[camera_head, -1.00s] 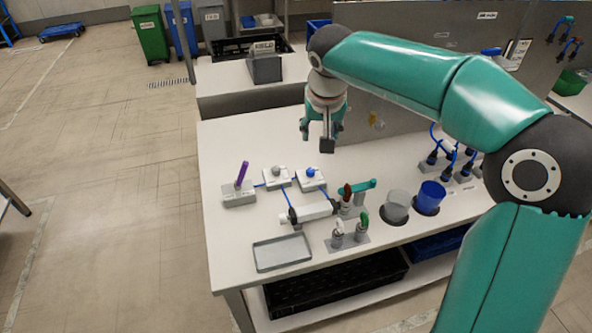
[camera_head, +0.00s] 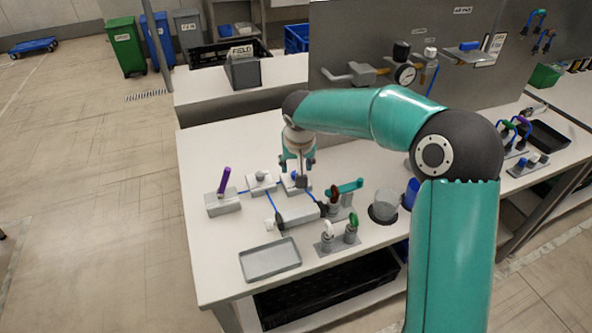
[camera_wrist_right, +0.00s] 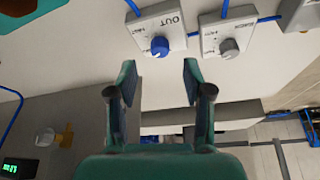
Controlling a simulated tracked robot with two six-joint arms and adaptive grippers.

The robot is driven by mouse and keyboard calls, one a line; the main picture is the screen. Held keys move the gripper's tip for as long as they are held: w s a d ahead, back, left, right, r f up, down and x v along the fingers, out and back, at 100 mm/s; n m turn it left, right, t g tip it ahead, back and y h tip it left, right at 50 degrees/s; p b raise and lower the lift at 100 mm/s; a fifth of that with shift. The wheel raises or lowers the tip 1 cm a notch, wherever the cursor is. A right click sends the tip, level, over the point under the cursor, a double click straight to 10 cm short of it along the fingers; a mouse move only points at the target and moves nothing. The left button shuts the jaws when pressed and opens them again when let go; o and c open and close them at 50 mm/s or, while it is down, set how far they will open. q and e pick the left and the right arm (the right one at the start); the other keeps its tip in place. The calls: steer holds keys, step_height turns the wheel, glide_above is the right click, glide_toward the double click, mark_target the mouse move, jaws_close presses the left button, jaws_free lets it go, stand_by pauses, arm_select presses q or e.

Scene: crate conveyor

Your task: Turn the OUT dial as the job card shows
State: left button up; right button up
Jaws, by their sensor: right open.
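The OUT dial is a blue knob (camera_wrist_right: 160,46) on a white box (camera_wrist_right: 146,30) marked OUT in the right wrist view. In the head view this box (camera_head: 289,189) is partly behind my right gripper. My right gripper (camera_wrist_right: 159,72) is open and empty; its fingers are on either side of the blue knob's line, apart from it. In the head view my right gripper (camera_head: 300,172) hangs over the dial box. The knob's setting is too small to read.
A similar box with a grey knob (camera_wrist_right: 229,47) sits beside the dial.

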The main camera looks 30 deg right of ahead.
mark_target(295, 173)
steer(key=shift+x, duration=2.5)
steer(key=shift+r, duration=0.1)
jaws_close()
